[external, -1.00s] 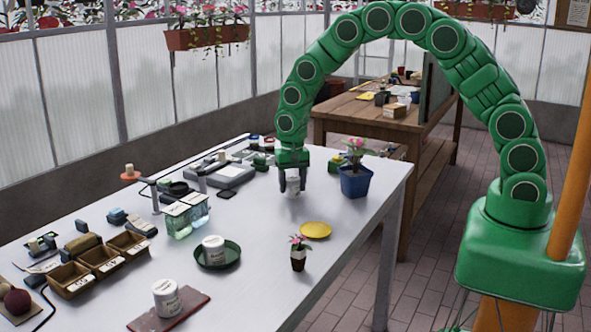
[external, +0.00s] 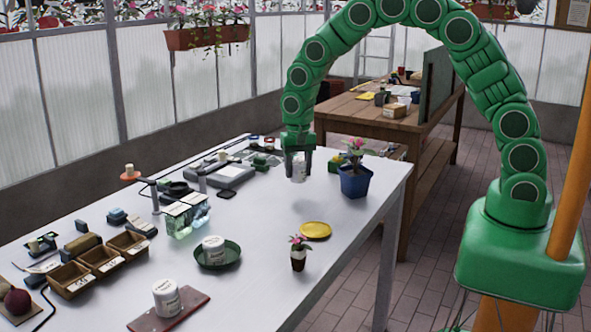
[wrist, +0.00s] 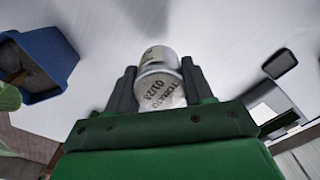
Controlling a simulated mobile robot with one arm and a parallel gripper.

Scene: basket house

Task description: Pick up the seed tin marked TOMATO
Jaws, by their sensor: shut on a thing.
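My green gripper (external: 299,172) is shut on a white tin (external: 299,168) near the far right part of the white table. In the external view the tin appears held a little above the table top. Two other white tins stand on the table: one (external: 213,246) in a dark green dish and one (external: 166,294) on a reddish-brown board.
A blue pot with a pink-flowered plant (external: 355,181) stands close on the gripper's right. A yellow disc (external: 315,230) and a small potted plant (external: 298,254) are nearer the front. Glass jars (external: 180,219) and wooden boxes (external: 100,259) lie to the left.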

